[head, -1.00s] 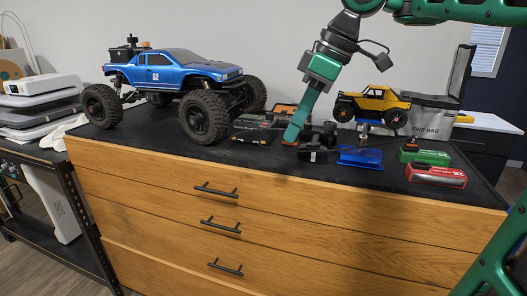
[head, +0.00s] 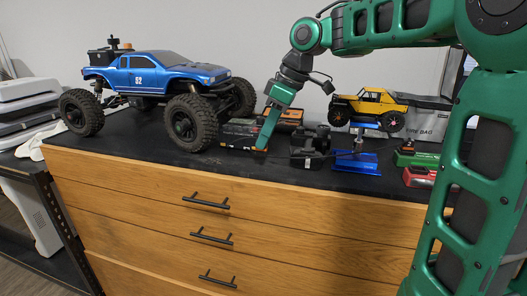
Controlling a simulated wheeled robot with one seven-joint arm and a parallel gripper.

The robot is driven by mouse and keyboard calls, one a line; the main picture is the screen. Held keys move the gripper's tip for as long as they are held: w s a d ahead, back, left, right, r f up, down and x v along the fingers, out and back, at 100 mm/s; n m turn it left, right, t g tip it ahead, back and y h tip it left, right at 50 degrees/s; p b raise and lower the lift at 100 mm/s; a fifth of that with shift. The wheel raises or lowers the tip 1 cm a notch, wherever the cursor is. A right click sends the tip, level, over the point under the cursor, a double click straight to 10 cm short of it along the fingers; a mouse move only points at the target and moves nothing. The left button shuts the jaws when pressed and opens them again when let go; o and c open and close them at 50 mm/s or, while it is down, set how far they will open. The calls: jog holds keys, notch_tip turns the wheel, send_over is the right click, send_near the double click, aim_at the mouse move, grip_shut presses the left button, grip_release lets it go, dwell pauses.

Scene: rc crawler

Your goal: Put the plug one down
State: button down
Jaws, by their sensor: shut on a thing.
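My gripper (head: 262,145) points down at the dresser top, between the blue truck and a black device (head: 309,150). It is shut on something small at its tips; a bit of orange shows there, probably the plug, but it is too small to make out. The tips are beside the right end of a flat black pack with yellow marks (head: 236,148). I cannot tell whether the held thing touches the black dresser top (head: 170,160) or the pack.
A blue truck (head: 150,76) stands left. A yellow crawler (head: 370,104) sits raised above a blue stand (head: 357,163). Green (head: 422,160) and red (head: 417,178) packs lie right, partly behind my arm. A grey fire bag (head: 428,115) stands behind. Free top lies along the front edge.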

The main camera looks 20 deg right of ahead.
aim_at(267, 145)
jog(key=shift+w+f, duration=0.15)
jog(key=shift+f, duration=2)
jog(key=c, duration=1.7)
grip_release()
jog(key=shift+c, duration=0.2)
jog(key=v, duration=1.2)
